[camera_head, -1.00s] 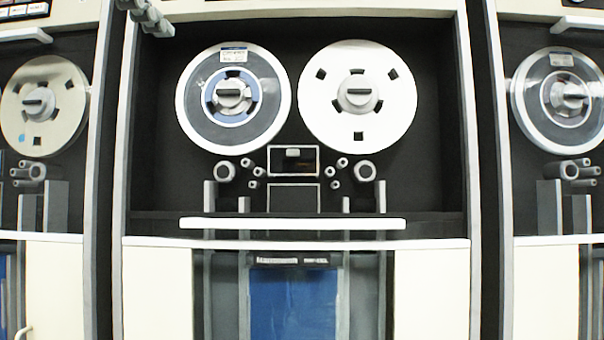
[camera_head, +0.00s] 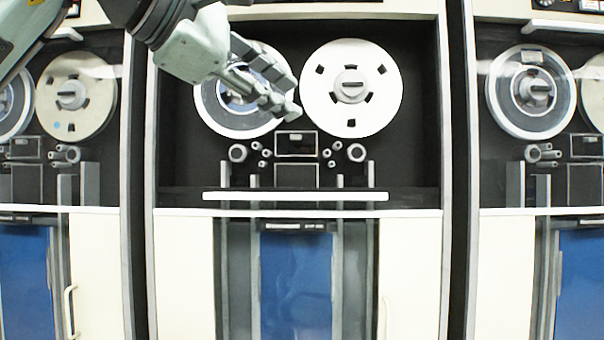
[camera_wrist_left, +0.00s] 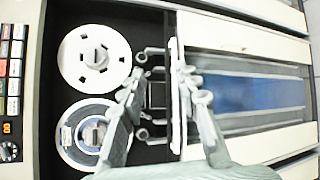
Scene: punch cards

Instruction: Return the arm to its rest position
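My left arm enters at the top left of the head view. Its grey left gripper (camera_head: 286,96) hangs in front of the left reel (camera_head: 236,122) of the middle tape cabinet and hides part of it. The two fingers are apart and nothing shows between them. In the left wrist view the gripper (camera_wrist_left: 168,62) also has its fingers spread, with a white bar (camera_wrist_left: 178,112) of the cabinet behind them. My right gripper is not in view.
The white right reel (camera_head: 384,82) is just right of the fingers. A white ledge (camera_head: 295,196) runs below the reels, over a blue panel (camera_head: 295,285). Similar cabinets stand left and right. A lit button panel (camera_wrist_left: 14,70) shows at the wrist view's left.

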